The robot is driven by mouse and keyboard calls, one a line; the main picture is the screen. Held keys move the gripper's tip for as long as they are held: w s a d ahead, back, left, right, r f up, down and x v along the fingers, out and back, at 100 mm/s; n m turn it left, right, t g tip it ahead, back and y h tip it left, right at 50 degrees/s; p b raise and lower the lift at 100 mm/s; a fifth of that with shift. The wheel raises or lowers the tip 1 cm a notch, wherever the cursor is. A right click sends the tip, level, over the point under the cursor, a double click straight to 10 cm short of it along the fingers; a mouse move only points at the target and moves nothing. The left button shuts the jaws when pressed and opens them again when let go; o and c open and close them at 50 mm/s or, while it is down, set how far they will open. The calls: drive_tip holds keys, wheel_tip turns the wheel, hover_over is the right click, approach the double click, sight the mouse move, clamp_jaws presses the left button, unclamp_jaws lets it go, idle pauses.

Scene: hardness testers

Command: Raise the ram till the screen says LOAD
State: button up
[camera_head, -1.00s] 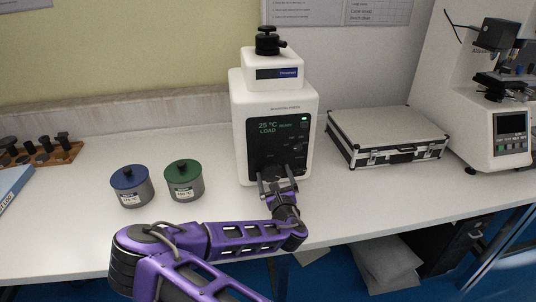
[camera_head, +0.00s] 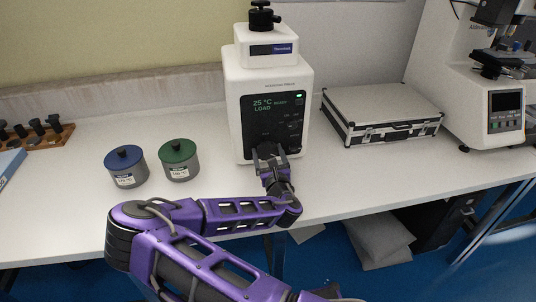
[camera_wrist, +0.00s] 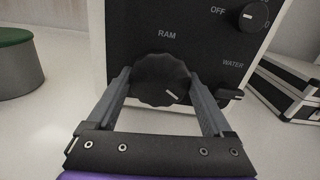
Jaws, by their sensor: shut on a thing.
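The white mounting press (camera_head: 270,76) stands on the bench with a black front panel. Its screen (camera_head: 268,104) reads 25 °C, READY and LOAD, and a green light shows at the panel's upper right. In the wrist view the round black RAM knob (camera_wrist: 160,80) sits between my fingers, its white mark pointing to the lower right. My gripper (camera_wrist: 162,88) is shut on this knob; it also shows in the head view (camera_head: 268,160) at the bottom of the panel. The black top closure (camera_head: 263,17) sits on the press.
A blue-lidded pot (camera_head: 126,168) and a green-lidded pot (camera_head: 179,161) stand left of the press. A silver case (camera_head: 380,114) lies to the right, with a hardness tester (camera_head: 490,90) beyond it. The OFF knob (camera_wrist: 254,16) and WATER knob (camera_wrist: 228,94) are near my right finger.

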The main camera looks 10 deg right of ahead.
drive_tip(key=m+b, duration=0.1)
drive_tip(key=m, duration=0.4)
drive_tip(key=shift+m, duration=0.3)
drive_tip(key=m, duration=0.5)
drive_tip(key=shift+b, duration=0.4)
drive_tip(key=m+b, duration=0.1)
drive_tip(key=m, duration=0.4)
drive_tip(key=shift+m, duration=0.4)
drive_tip(key=shift+a+m+b, duration=0.1)
drive_tip(key=shift+m+b, duration=0.95)
drive_tip(key=shift+m, duration=1.05)
drive_tip(key=o, duration=1.1)
drive_tip(key=shift+o, duration=0.2)
drive_tip(key=shift+s, duration=0.1)
